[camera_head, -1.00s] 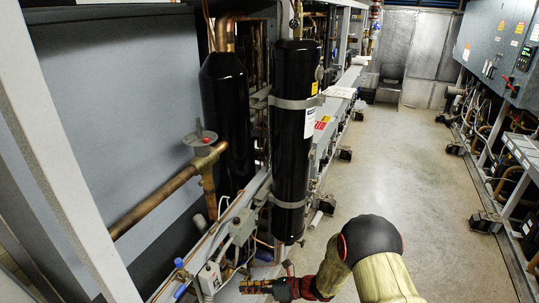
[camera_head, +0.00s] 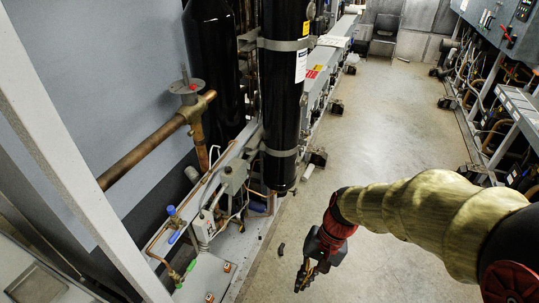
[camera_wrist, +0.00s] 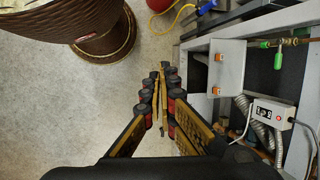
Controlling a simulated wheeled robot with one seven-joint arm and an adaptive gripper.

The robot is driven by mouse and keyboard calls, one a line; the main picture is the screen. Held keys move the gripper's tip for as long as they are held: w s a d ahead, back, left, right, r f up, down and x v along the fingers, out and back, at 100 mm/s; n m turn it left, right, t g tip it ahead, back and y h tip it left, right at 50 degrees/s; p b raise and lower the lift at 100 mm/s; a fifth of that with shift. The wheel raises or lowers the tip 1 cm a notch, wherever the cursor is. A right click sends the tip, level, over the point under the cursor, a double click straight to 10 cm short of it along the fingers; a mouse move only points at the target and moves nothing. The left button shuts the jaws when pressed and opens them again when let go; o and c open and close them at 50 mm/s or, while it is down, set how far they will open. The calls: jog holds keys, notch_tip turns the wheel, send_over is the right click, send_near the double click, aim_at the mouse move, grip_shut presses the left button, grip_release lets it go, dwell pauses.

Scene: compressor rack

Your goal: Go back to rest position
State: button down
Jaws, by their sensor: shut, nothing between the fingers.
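My gripper (camera_head: 305,278) hangs low over the aisle floor in the head view, to the right of the compressor rack and apart from it. Its fingers point down. In the wrist view my gripper (camera_wrist: 160,82) shows its two fingers together with nothing between them. My arm reaches in from the right edge of the head view in its tan cover.
The rack on the left carries a black cylinder (camera_head: 283,95), a brass pipe (camera_head: 150,155) and a blue-handled valve (camera_head: 174,214). A cable reel (camera_wrist: 100,30) stands on the floor in the wrist view. The concrete aisle (camera_head: 385,125) is largely clear. Grey cabinets (camera_head: 500,30) line the right.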

jog(key=s+d+r+n+t+h+b, duration=0.1)
jog(key=s+d+r+t+b, duration=0.1)
jog(key=d+r+t, duration=0.2)
jog(key=s+d+r+n+t+h+b, duration=0.2)
jog(key=d+r, duration=0.4)
jog(key=r, duration=0.3)
jog(key=shift+s+r+n+t+h+b, duration=0.3)
jog(key=shift+s+t+b, duration=0.2)
jog(key=shift+s+t, duration=0.35)
jog(key=c, duration=2.2)
grip_release()
jog(key=shift+w+d+f, duration=0.1)
